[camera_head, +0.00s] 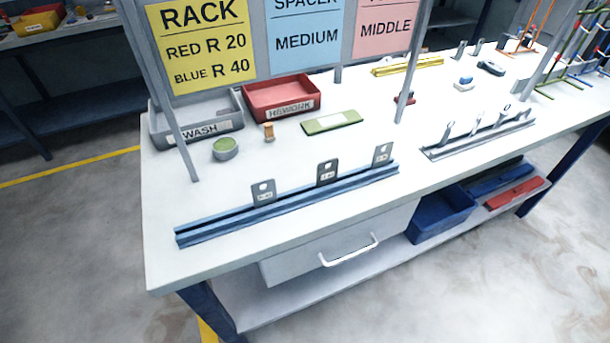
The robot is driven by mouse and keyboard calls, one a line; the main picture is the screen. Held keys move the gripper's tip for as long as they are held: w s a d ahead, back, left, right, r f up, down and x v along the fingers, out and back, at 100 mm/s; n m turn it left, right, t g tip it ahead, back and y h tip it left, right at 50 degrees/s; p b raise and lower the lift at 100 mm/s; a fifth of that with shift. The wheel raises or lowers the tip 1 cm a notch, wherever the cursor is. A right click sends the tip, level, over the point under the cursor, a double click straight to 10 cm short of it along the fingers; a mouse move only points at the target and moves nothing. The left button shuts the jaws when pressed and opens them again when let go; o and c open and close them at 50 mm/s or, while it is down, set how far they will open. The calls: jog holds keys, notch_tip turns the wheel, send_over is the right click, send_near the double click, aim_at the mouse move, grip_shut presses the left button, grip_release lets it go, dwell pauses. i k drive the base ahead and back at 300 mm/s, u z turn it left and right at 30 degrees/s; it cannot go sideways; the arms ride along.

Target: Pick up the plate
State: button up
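Three small grey plates, each with a hole and a white label, stand upright in a long blue slotted rail (215,231) near the front of the white workbench. The left plate (259,187) is light grey, the middle plate (327,168) is darker, and the right plate (382,150) is mid grey. The label text is too small to read surely. I cannot tell which one the task means. My gripper is not in view.
Another rail (470,142) lies right. The bench's front strip is clear.

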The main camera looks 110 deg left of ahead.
aim_at(267, 196)
jog(key=z, duration=0.75)
jog(key=i, duration=0.1)
jog(key=u, duration=3.35)
jog(key=i, duration=0.25)
jog(key=u, duration=2.15)
jog(key=k, duration=0.5)
jog(key=u, duration=0.3)
jog(key=i, duration=0.5)
jog(key=z, duration=0.1)
